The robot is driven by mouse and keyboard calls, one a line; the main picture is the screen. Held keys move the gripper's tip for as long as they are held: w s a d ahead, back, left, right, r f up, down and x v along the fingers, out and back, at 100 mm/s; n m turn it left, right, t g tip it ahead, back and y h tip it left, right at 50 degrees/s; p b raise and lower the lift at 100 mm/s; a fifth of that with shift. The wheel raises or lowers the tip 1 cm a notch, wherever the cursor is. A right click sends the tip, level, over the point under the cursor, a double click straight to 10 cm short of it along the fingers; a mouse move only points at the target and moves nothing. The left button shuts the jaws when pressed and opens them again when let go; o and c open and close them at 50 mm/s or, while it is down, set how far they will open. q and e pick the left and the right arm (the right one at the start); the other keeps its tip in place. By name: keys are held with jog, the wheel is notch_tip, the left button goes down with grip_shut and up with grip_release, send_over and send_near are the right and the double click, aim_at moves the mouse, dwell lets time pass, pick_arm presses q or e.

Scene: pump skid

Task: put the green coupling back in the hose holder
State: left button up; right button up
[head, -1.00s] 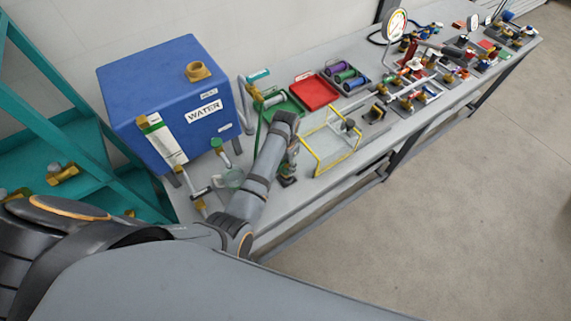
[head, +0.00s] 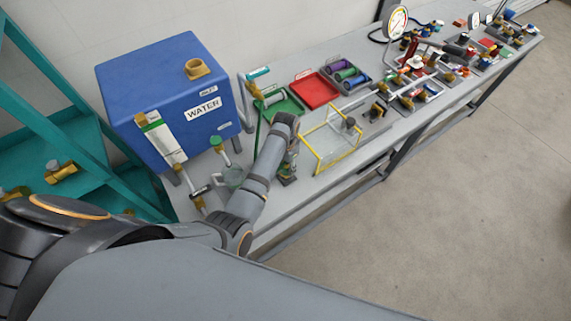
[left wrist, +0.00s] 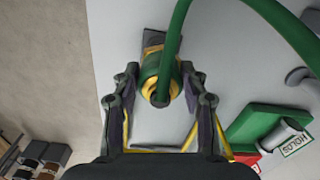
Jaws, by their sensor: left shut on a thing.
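My left gripper (left wrist: 160,78) is shut on the green coupling (left wrist: 150,64), which has yellow bands and sits between the two fingers in the left wrist view. A green hose (left wrist: 176,35) arcs up from it to the right. A dark block (left wrist: 153,38), likely the hose holder, shows just beyond the coupling; I cannot tell whether the coupling is seated in it. In the head view my left gripper (head: 290,163) points down near the bench's front edge, and my arm partly hides it and the coupling.
A blue water tank (head: 165,90) stands at the back left. A green tray (head: 292,105), a red tray (head: 314,91) and a yellow-edged clear guard (head: 335,145) stand close to the gripper. Pipes, gauges and fittings crowd the bench (head: 305,187) to the right.

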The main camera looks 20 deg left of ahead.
pick_arm(q)
jog(key=shift+f+b, duration=0.35)
jog(key=shift+f, duration=0.55)
jog(key=o, duration=1.4)
jog(key=shift+c, duration=0.2)
